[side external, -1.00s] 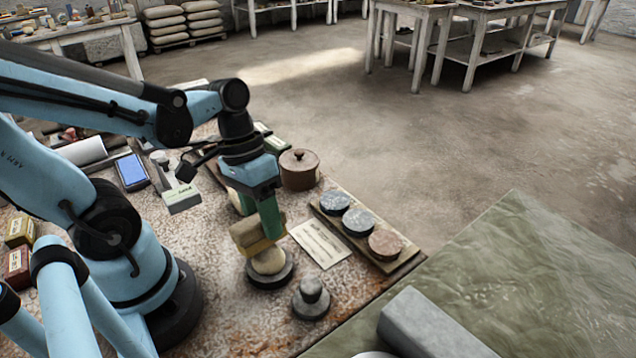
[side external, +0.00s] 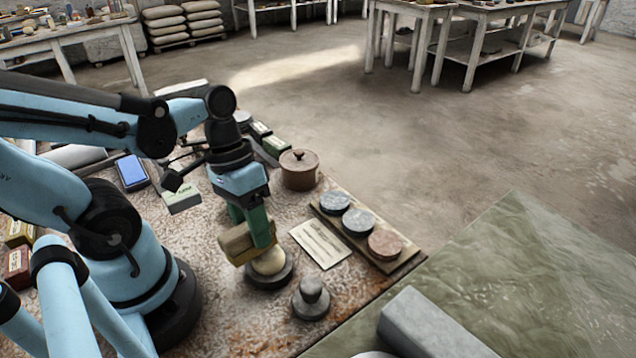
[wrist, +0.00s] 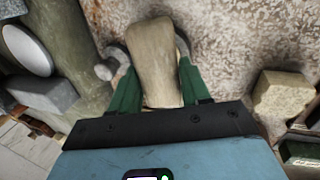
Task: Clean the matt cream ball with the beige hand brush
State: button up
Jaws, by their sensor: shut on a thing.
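My gripper (side external: 256,234), with green fingers, is shut on the beige hand brush (side external: 236,243). The matt cream ball (side external: 268,263) sits on a dark round base (side external: 269,278) near the front of the bench. In the side view the brush is at the ball's upper left, tilted, and seems to touch it or be very close; contact cannot be made out. In the wrist view the brush (wrist: 155,58) lies between the two fingers (wrist: 156,72) and hides the ball.
A grey knobbed piece (side external: 311,298) stands just right of the base. A paper card (side external: 320,243) lies behind it. A wooden board (side external: 399,263) with three stone discs is to the right, and a brown lidded pot (side external: 299,170) behind. A grey block (side external: 432,325) lies at front right.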

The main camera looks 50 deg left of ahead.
jog(key=shift+w+a+f, duration=0.1)
jog(key=shift+w+a, duration=0.05)
jog(key=shift+w, duration=2.05)
jog(key=shift+s, duration=2.2)
jog(key=shift+d, duration=0.2)
jog(key=shift+w+a, duration=0.2)
jog(key=shift+w, duration=2)
jog(key=shift+s+a+r, duration=0.15)
jog(key=shift+s+r, duration=0.6)
jog(key=shift+s, duration=0.35)
